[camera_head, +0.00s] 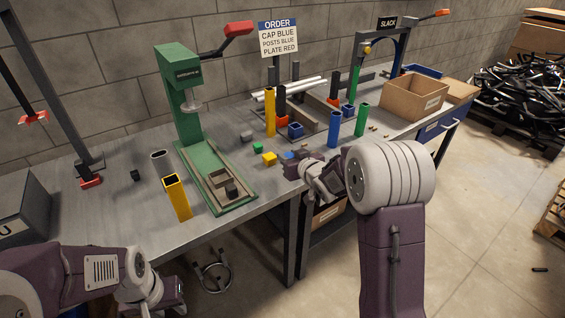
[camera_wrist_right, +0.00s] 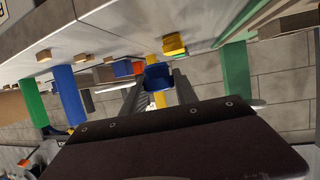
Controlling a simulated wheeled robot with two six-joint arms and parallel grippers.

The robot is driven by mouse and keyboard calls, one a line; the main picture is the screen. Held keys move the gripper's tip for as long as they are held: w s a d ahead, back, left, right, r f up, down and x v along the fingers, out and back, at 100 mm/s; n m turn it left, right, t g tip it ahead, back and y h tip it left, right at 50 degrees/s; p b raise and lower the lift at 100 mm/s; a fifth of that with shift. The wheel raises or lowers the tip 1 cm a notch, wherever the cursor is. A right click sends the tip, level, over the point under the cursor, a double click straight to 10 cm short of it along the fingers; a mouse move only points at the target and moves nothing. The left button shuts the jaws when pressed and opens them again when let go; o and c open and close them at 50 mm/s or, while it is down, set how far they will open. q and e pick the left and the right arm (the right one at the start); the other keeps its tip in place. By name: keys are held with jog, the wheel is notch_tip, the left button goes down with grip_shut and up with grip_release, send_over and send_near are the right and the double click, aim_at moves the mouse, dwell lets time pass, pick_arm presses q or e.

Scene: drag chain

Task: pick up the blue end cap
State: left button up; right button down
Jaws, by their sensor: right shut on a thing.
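A small blue end cap (camera_wrist_right: 158,76) sits between the two fingers of my right gripper (camera_wrist_right: 158,88) in the right wrist view. The gripper is shut on it. In the head view my right gripper (camera_head: 297,166) is at the front edge of the bench, and only a bit of blue (camera_head: 289,155) shows past its fingers. Other blue pieces (camera_head: 295,130) stand farther back, one by the red clamp foot and one (camera_head: 348,109) near the posts. My left gripper (camera_head: 165,296) is low in front of the bench, and its fingers are not clear.
A yellow cap (camera_head: 269,159) and a green cap (camera_head: 258,148) lie near my right gripper. Blue (camera_head: 334,130) and green posts (camera_head: 361,120) stand to its right. A green press (camera_head: 178,95), a yellow post (camera_head: 176,196) and a cardboard box (camera_head: 414,97) are on the bench.

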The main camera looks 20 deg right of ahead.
jog(key=s+d+r+p, duration=0.2)
jog(key=d+r, duration=0.3)
jog(key=d, duration=0.4)
jog(key=shift+d+r+p, duration=0.3)
jog(key=shift+r+p, duration=0.05)
jog(key=shift+p, duration=0.5)
